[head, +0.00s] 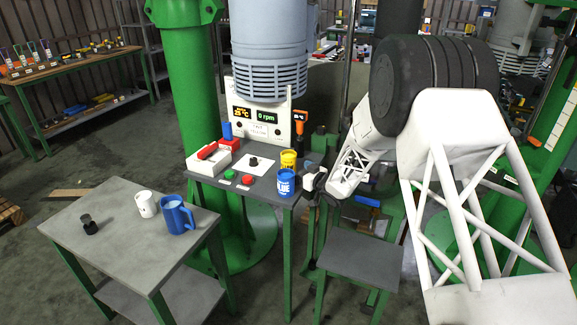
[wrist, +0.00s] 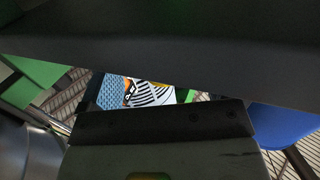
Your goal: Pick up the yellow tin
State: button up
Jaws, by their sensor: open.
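The yellow tin (head: 289,160) stands upright on the small grey work table (head: 222,181), near its right edge, in the head view. A blue tin (head: 286,183) with white lettering stands just in front of it and covers part of its lower side. My gripper (head: 314,187) is open, just right of the tins at the table's right edge; its fingertips are small and hard to make out. In the wrist view, dark gripper parts fill much of the picture, and no yellow tin can be made out between them.
A control panel reading 0 rpm (head: 262,122) and a large grey machine (head: 269,50) stand behind the table. Red and green buttons (head: 240,178) lie left of the tins. A grey bench (head: 113,225) holds a blue mug (head: 177,216) and a white cup (head: 146,204). A grey stool (head: 360,259) stands below my arm.

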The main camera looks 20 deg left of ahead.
aim_at(294, 167)
jog(key=shift+x, duration=2.4)
jog(key=c, duration=1.2)
